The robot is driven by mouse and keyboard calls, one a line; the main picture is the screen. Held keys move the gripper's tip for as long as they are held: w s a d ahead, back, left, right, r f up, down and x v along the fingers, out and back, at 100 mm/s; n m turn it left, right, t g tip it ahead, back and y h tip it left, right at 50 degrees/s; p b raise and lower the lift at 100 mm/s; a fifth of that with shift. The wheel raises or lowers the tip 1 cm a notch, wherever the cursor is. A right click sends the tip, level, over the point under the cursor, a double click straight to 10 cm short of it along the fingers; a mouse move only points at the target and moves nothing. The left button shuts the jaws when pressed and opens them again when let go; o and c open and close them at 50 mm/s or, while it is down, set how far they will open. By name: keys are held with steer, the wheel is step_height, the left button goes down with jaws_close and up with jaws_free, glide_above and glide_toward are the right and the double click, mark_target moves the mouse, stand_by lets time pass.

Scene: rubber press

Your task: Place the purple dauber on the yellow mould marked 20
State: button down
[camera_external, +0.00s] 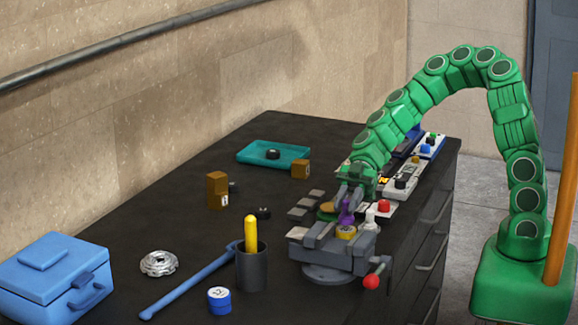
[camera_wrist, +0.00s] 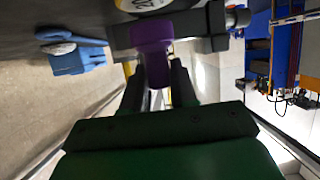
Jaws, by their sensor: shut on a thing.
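The purple dauber (camera_external: 347,211) is held between the fingers of my gripper (camera_external: 349,197), just above the grey vise. In the wrist view, the dauber (camera_wrist: 152,38) stands between the two dark fingertips of the gripper (camera_wrist: 155,72). The yellow mould (camera_external: 346,232) sits in the vise, directly below the dauber. In the wrist view, the mould (camera_wrist: 145,5) shows a pale round face with part of the mark 20, cut by the top edge. The dauber's far end is very close to the mould; I cannot tell whether they touch.
The grey vise (camera_external: 320,250) has a red-knobbed handle at right. A dark cup (camera_external: 252,270) with a yellow stick, a blue wrench (camera_external: 190,282) and a blue toolbox (camera_external: 50,275) stand to the left. A teal tray (camera_external: 250,154) lies behind.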

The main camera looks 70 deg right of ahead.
steer(key=shift+f, duration=0.85)
steer(key=c, duration=0.9)
jaws_free()
steer(key=shift+f, duration=0.1)
